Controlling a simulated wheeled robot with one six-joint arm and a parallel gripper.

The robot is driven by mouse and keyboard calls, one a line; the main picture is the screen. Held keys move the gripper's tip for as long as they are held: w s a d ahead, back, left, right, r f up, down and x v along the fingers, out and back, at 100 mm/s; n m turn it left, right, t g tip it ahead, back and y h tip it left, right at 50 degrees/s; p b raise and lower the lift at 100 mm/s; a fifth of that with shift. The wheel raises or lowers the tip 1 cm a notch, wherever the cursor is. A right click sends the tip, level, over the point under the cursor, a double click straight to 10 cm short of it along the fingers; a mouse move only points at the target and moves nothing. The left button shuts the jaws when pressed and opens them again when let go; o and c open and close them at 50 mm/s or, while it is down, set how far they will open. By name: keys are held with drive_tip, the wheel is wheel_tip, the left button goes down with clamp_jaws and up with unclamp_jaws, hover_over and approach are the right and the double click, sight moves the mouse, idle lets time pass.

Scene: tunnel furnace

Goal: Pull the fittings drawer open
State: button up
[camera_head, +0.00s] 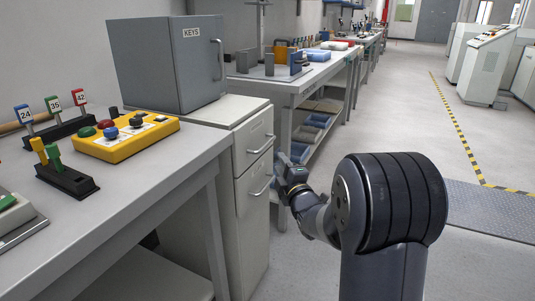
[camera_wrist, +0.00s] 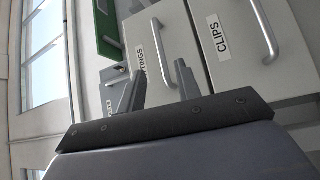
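The fittings drawer (camera_wrist: 182,32) has a pale front in the wrist view, and its label is partly covered. Its grey bar handle (camera_wrist: 160,48) shows slantwise, its lower end between the fingers of my gripper (camera_wrist: 160,88). The fingers are apart, with a gap on both sides of the bar. I cannot tell how far they are from the drawer front. In the head view my gripper (camera_head: 283,168) is in front of a pale two-drawer cabinet (camera_head: 236,205), near the lower handle. No drawer labels are readable there. The drawer appears shut.
The clips drawer (camera_wrist: 236,68) with its own handle (camera_wrist: 257,28) is beside the fittings drawer in the wrist view. A green-fronted unit (camera_wrist: 108,28) is at the upper left. A bench (camera_head: 150,170) adjoins the cabinet.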

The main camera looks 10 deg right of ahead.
drive_tip(key=w+a+r+b, duration=0.1)
drive_tip(key=w, duration=0.9)
drive_tip(key=shift+w+a+r, duration=0.2)
drive_tip(key=shift+w+a, duration=0.05)
drive_tip(key=shift+a, duration=0.05)
drive_tip(key=shift+c, duration=0.3)
clamp_jaws()
